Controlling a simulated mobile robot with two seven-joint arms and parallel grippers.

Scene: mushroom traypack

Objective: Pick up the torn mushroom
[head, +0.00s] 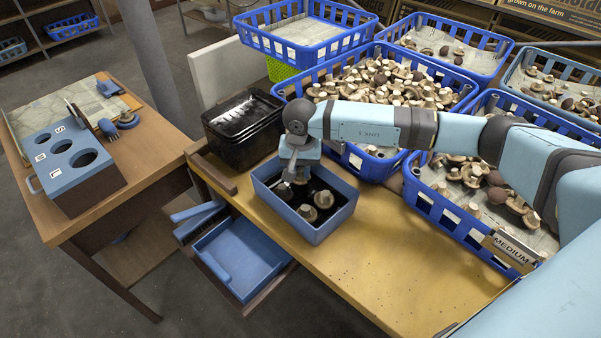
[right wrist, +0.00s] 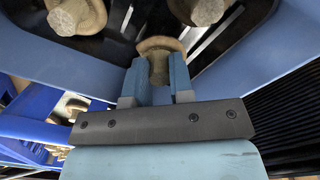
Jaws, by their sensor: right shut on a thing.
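My right gripper (head: 291,174) reaches down into a blue tray (head: 325,232) on the wooden table. In the right wrist view its two blue fingers (right wrist: 160,80) are shut on a brown mushroom (right wrist: 159,46), with the stem between them. I cannot tell whether this mushroom is torn. Two more mushrooms lie apart from it on the tray's dark floor: one by the wall (head: 307,212) and one to the right (head: 324,199). My left gripper is not in view.
Blue crates full of mushrooms stand behind and right, one with a MEDIUM label (head: 515,250). Stacked black trays (head: 243,128) stand behind left of the blue tray. A side table with a blue holed block (head: 72,158) is at left. The front tabletop (head: 400,275) is clear.

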